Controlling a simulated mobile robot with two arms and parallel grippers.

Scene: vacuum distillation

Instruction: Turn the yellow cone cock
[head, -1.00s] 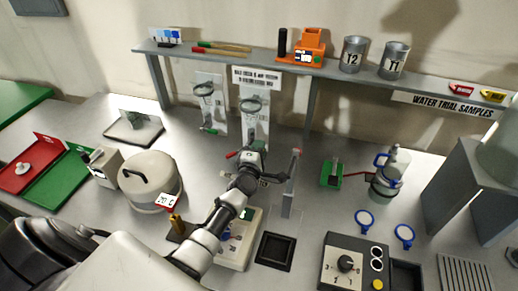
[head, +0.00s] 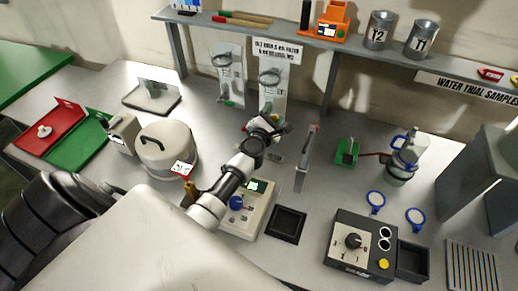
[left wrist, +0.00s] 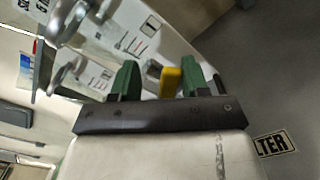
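The yellow cone cock (left wrist: 171,81) shows as a small yellow handle in the left wrist view. It lies between the two green fingertips of my left gripper (left wrist: 161,79), close to the right one, with a gap to the left one. The fingers are apart; I cannot tell whether the right one touches the cock. In the head view my left gripper (head: 268,126) is low in front of the right white filter panel (head: 272,92). The hand hides the yellow cock there. My right gripper is not in view.
A second white panel (head: 228,73) with a green-tipped handle stands to the left. A thin grey upright plate (head: 305,160) stands close right of my gripper. A control box (head: 240,212) lies under my forearm. A lidded round pot (head: 164,148) is at the left.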

